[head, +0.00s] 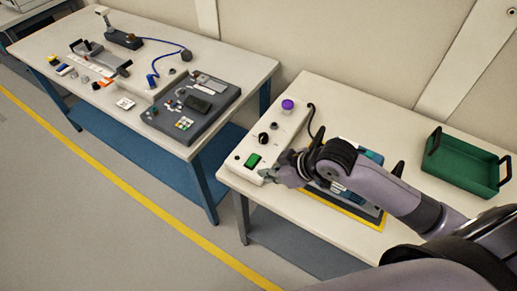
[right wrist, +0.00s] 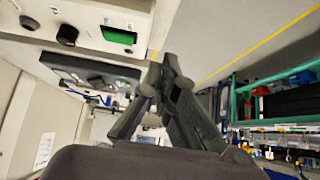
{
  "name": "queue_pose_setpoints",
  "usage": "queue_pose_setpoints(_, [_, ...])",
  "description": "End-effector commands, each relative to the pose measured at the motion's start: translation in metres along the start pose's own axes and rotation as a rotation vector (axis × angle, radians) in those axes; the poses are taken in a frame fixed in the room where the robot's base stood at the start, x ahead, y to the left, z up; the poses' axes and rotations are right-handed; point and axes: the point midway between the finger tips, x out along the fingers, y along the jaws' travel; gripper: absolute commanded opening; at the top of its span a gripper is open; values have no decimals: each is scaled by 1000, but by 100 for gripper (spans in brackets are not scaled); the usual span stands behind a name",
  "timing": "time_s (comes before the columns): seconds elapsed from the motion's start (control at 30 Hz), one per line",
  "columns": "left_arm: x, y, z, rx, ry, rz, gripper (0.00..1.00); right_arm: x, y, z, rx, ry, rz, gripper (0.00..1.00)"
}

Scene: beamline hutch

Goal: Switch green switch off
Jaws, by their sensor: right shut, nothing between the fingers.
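The green switch (head: 252,161) sits on a pale control panel (head: 266,134) at the left side of the right-hand table. It also shows in the right wrist view (right wrist: 119,35) at the upper middle, up and left of my fingertips. My right gripper (head: 268,174) is shut and empty, just right of and in front of the green switch in the head view. I cannot tell whether it touches the panel. Its dark fingers come together in the right wrist view (right wrist: 160,72). Whether the switch is on or off is not clear. My left gripper is not in view.
The panel also carries a black knob (head: 263,137) and a purple button (head: 288,104). A green tray (head: 462,166) stands at the right of the table. A second table (head: 232,62) at the left holds tools and devices. My right arm covers part of a yellow-edged mat (head: 352,208).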

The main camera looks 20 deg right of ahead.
Motion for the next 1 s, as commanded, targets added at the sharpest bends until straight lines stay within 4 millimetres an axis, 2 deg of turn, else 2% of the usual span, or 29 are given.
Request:
queue_pose_setpoints(0.03, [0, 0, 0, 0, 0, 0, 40, -5, 19, -10, -20, 13, 5, 0])
queue_pose_setpoints(0.2, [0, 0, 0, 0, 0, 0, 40, -20, 60, -33, -15, 57, 0, 0])
queue_pose_setpoints(0.37, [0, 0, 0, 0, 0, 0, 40, -31, 83, -45, 2, 82, 7, 0])
queue_pose_setpoints(0.8, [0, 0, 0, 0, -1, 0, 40, -32, 87, -48, 9, 89, 6, 0])
queue_pose_setpoints(1.0, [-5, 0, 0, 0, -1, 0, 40, -14, 87, -51, 11, 91, 5, 0])
